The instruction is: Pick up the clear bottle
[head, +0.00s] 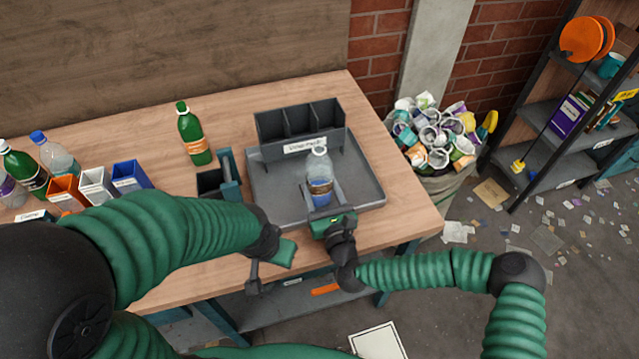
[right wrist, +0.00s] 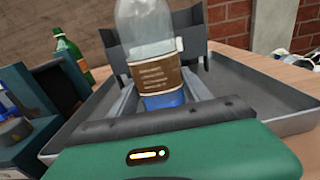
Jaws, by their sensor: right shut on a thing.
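The clear bottle (head: 319,172) has a brown label and a blue lower part. It stands upright over the front part of the grey tray (head: 264,212); I cannot tell whether it touches the tray floor. My right gripper (head: 323,196) is shut on it, with one finger on each side. In the right wrist view the clear bottle (right wrist: 150,35) rises between the two fingers (right wrist: 160,98), and its top is cut off.
A grey bin with compartments (head: 290,150) stands at the tray's back. A green bottle (head: 193,135) and a dark holder (head: 212,182) are left of the tray. More bottles and small coloured boxes (head: 97,185) are further left. A full waste bin (head: 450,187) stands right of the table.

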